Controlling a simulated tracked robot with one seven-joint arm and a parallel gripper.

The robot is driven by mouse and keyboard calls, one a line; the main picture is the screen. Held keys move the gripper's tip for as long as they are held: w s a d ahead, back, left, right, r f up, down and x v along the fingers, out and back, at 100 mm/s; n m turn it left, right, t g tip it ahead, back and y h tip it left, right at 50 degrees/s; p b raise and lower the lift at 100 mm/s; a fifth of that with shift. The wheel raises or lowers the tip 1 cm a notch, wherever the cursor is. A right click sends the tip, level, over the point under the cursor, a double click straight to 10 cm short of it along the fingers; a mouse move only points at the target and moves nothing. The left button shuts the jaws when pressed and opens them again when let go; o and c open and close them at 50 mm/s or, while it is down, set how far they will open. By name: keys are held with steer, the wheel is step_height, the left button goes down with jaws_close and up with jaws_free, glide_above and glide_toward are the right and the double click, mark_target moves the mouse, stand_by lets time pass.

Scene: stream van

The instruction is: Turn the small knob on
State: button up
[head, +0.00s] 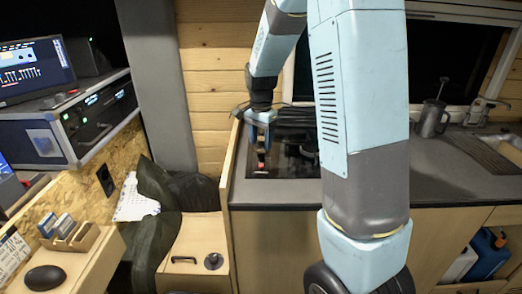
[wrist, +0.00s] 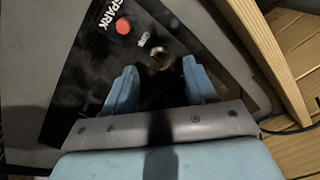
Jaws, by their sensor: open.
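A small round metallic knob (wrist: 159,59) sits on a black panel (wrist: 75,100) in the wrist view, near a small white marking. A red button (wrist: 123,26) beside the word SPARK is up and left of it. My gripper (wrist: 158,82) is open and empty, its two blue fingers apart, with the knob showing between and just beyond their tips. I cannot tell if the fingers touch the panel. In the head view my gripper (head: 263,124) points down over the left part of the black panel (head: 258,173); the knob cannot be made out there.
A wooden edge (head: 230,165) rises just left of the panel. A grey counter (head: 270,193) surrounds it. A metal jug (head: 431,120) stands farther right. A dark jacket (head: 165,210) lies on the left.

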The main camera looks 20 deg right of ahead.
mark_target(261, 150)
steer(key=shift+f, duration=2.05)
jaws_close()
